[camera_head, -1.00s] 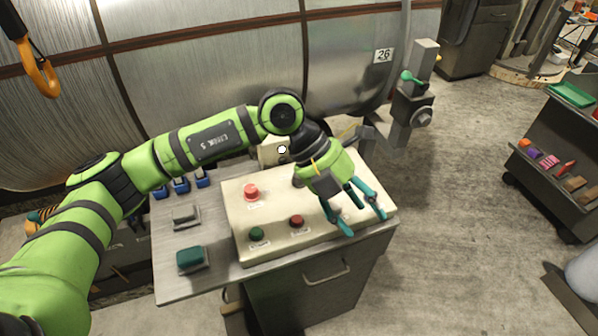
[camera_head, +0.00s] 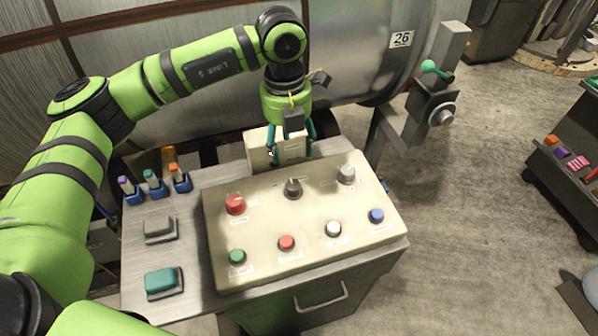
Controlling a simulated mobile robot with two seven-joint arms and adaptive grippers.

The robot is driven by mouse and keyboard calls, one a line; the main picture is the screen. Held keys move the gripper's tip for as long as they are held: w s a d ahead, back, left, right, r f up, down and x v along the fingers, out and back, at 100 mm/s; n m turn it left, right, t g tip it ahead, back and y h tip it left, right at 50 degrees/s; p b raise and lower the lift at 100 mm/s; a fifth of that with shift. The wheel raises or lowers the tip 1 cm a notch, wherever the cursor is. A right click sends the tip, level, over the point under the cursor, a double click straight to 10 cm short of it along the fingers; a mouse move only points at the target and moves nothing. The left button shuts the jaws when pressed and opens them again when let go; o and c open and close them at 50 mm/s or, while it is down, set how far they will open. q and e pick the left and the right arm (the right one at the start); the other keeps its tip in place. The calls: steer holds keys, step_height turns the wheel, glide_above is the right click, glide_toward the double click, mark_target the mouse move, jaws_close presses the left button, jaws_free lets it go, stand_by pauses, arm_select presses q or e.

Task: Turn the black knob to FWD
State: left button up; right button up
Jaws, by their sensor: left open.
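My left gripper (camera_head: 291,154) hangs fingers down just behind the black knob in the picture, in front of a small cream box (camera_head: 259,150). Its teal fingers are apart with nothing between them, and it does not touch the knob. My right gripper is not in view.
Green (camera_head: 237,257), red (camera_head: 286,243), white (camera_head: 333,228) and blue (camera_head: 376,216) buttons line the panel's front. Marker-like items in blue holders (camera_head: 155,188) and a teal block (camera_head: 163,282) are on the left. A green-handled lever (camera_head: 434,69) stands behind right.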

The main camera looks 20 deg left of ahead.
mark_target(293, 185)
arm_select(q)
step_height(293, 185, down, 4)
steer(key=shift+w+r+b, duration=0.1)
steer(key=shift+r+b, duration=0.05)
steer(key=shift+b, duration=1.1)
steer(key=shift+s+f+b, duration=0.35)
steer(key=shift+f+b, duration=0.45)
steer(key=shift+b, duration=0.15)
steer(key=shift+f, duration=0.15)
steer(key=shift+w+f, duration=0.1)
steer(key=shift+f, duration=0.15)
step_height(293, 185, down, 6)
steer(key=shift+d+r+p, duration=0.1)
steer(key=shift+r+p, duration=0.15)
steer(key=shift+p, duration=0.8)
steer(key=shift+f, duration=0.5)
steer(key=c, duration=1.1)
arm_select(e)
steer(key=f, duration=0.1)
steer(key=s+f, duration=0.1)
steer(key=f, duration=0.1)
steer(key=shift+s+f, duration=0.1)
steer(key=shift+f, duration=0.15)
